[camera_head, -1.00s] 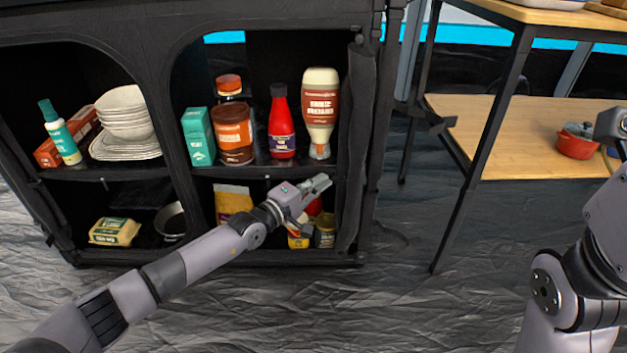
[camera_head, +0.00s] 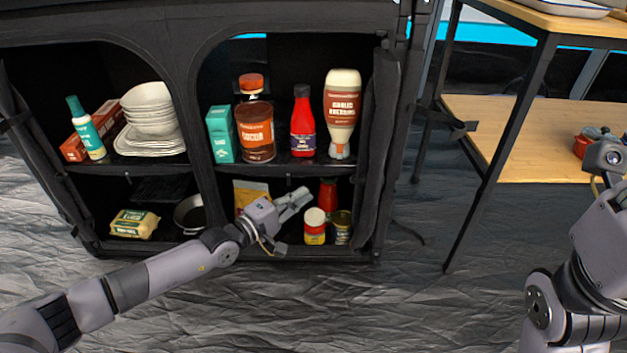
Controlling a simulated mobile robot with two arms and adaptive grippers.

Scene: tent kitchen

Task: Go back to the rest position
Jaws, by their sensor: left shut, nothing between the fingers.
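My left gripper (camera_head: 294,201) is shut and empty. It is in front of the lower right compartment of the black fabric cabinet (camera_head: 190,30), left of a small jar with a red and yellow label (camera_head: 315,227). It partly covers a yellow package (camera_head: 250,192) in that compartment. My right arm comes in at the right edge, with a wrist part (camera_head: 606,158) showing; its fingertips are not visible.
The upper right shelf holds a teal box (camera_head: 221,134), a cocoa jar (camera_head: 255,132), a red bottle (camera_head: 302,122) and a garlic sauce bottle (camera_head: 341,113). Bowls and plates (camera_head: 150,122) stand upper left. A wooden table (camera_head: 520,130) is at right. The floor in front is clear.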

